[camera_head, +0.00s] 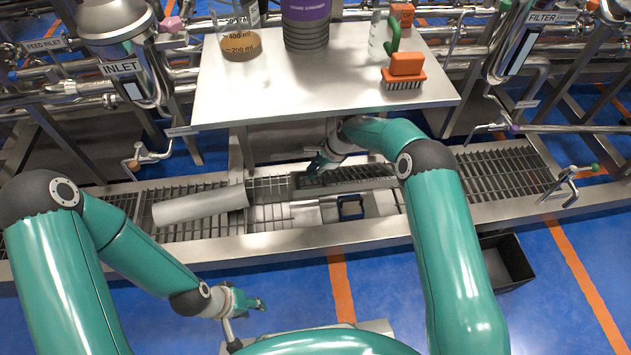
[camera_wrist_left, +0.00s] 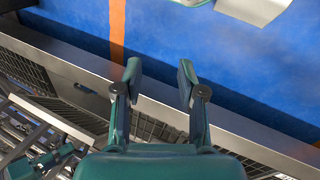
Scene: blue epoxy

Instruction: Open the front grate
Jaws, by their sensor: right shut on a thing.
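The steel trough (camera_head: 370,236) runs across the head view with slatted grates along it. A darker grate section (camera_head: 350,183) lies at the back of an open gap in the middle of the trough. My right gripper (camera_head: 315,168) is shut on this section at its left end; whether it is tilted or flat is hard to tell. In the gap a small dark blue frame (camera_head: 351,207) shows. My left gripper (camera_head: 254,303) is in front of the trough, over the floor, apart from the grate. In the left wrist view its two fingers (camera_wrist_left: 159,78) are spread with nothing between them.
A grey cylinder (camera_head: 200,205) lies on the left grate. A steel table (camera_head: 330,88) above the trough bears a beaker (camera_head: 240,45), a purple container (camera_head: 305,20) and an orange brush (camera_head: 404,72). A black bin (camera_head: 507,262) stands on the floor at right.

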